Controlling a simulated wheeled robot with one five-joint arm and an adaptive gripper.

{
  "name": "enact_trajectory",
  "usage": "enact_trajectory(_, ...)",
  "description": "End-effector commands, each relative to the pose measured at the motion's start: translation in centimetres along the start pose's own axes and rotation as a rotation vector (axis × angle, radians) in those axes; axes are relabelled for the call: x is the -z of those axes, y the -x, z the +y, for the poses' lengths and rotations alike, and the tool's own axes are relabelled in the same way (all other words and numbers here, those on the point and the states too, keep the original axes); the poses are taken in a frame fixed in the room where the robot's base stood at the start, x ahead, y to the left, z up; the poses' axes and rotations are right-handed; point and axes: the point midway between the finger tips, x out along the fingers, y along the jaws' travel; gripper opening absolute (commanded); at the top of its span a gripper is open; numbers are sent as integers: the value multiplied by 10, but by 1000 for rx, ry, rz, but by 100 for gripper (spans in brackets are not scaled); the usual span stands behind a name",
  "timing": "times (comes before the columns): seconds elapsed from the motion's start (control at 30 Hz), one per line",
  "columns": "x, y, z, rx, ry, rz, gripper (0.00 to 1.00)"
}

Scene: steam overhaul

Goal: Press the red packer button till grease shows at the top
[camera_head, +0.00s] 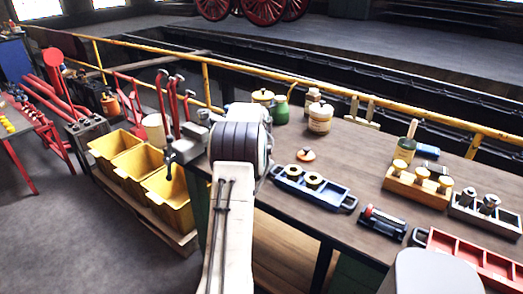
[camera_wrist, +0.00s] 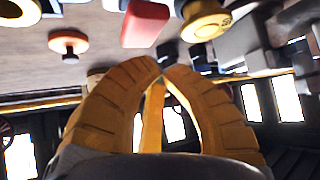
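No grease is visible.
Jars, a wooden block of yellow knobs (camera_head: 420,190) and a red tray (camera_head: 470,250) are to the right. Yellow bins (camera_head: 137,164) stand left; a yellow rail (camera_head: 420,117) runs behind.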

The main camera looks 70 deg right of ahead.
Motion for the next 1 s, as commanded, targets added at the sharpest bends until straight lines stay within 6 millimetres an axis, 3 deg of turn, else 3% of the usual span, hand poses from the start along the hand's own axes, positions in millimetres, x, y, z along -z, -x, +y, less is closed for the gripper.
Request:
enact_trajectory(0.4, 28, 27, 0, 0, 0, 1, 0)
enact_trajectory(1.0, 30, 29, 0, 0, 0, 0, 0)
